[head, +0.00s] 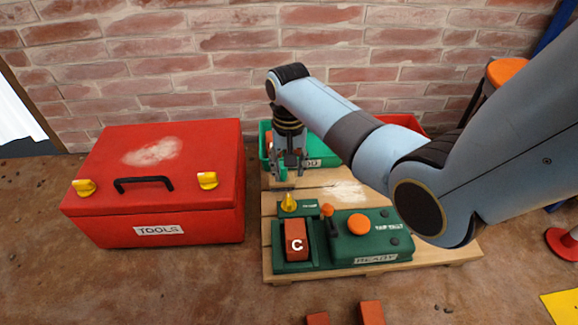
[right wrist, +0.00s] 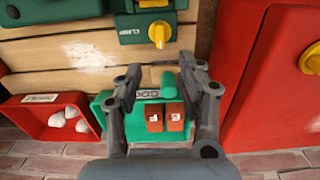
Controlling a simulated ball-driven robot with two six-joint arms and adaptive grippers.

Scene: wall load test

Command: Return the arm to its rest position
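My right arm comes in from the right in the head view. Its gripper (head: 289,168) hangs fingers down over the front of a green bin (head: 322,155) at the back of the wooden pallet. In the right wrist view the right gripper (right wrist: 160,78) is open. Its fingers stand apart, with a rounded green piece (right wrist: 168,85) showing between them, nearer the right finger; I see no grip on it. Two red bricks (right wrist: 174,117) with white marks lie in the green bin beyond. My left gripper is in neither view.
A red toolbox (head: 160,200) stands left of the pallet (head: 440,254). On the pallet, a green test rig (head: 345,255) holds a brick marked C (head: 296,240). A red bin (right wrist: 50,122) holds white lumps. An orange-topped stool (head: 506,70) stands right. A brick wall (head: 200,50) closes the back.

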